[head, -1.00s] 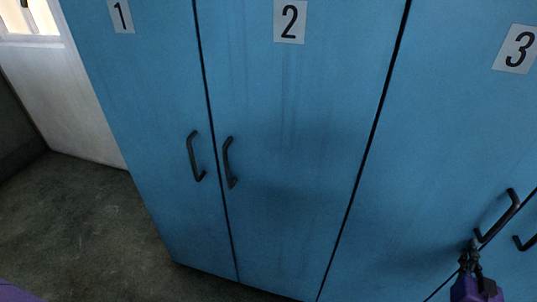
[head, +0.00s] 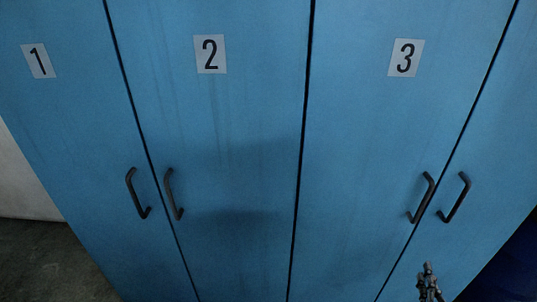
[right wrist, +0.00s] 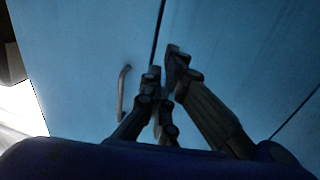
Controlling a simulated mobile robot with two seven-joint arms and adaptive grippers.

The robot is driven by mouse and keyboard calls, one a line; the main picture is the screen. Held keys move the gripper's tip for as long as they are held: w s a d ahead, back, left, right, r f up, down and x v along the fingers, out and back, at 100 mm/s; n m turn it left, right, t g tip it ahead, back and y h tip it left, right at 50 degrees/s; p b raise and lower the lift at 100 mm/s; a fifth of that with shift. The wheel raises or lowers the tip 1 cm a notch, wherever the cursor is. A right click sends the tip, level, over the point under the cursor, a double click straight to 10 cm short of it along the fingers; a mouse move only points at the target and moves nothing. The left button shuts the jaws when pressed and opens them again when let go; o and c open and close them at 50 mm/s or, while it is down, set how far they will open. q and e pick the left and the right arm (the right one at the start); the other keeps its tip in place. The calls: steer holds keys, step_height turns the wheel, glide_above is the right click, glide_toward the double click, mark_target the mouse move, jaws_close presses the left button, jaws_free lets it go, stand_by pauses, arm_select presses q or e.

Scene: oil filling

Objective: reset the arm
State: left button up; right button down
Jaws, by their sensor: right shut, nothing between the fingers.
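My right gripper (head: 428,268) shows at the bottom right of the head view, dark and jointed, below the handles of door 3 and the door beside it. It is shut and empty, and apart from the handles in that view. In the right wrist view its fingers (right wrist: 163,75) point at the blue cabinet front (right wrist: 75,55), beside a dark seam. One handle (right wrist: 123,93) shows left of the fingers there. My left gripper is not in view.
The blue cabinet (head: 250,140) has doors labelled 1 (head: 39,61), 2 (head: 210,54) and 3 (head: 406,58), and all look closed. Dark handles stand out in pairs, such as the left pair's handle (head: 137,193). Grey floor (head: 40,262) shows at the lower left.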

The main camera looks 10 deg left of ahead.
steer(key=s+a+f+n+g+y+p, duration=0.1)
steer(key=s+a+f+g+y+p, duration=0.15)
steer(key=s+a, duration=0.35)
steer(key=s+a+f+n+g+y+p, duration=0.1)
steer(key=s+a+f+n+g, duration=0.15)
steer(key=s+a, duration=0.35)
arm_select(q)
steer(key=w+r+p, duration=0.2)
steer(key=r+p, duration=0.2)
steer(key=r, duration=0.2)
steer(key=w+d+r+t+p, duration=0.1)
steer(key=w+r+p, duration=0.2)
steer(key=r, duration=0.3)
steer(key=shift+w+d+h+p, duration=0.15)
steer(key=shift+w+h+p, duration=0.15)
steer(key=shift+p, duration=0.25)
arm_select(e)
steer(key=s+a+r+m+g+h, duration=0.1)
steer(key=s+a+g, duration=0.1)
steer(key=s, duration=0.9)
steer(key=s+a+r+m+g+h, duration=0.1)
steer(key=s+a+r+g, duration=0.1)
steer(key=s, duration=0.9)
steer(key=shift+a, duration=0.85)
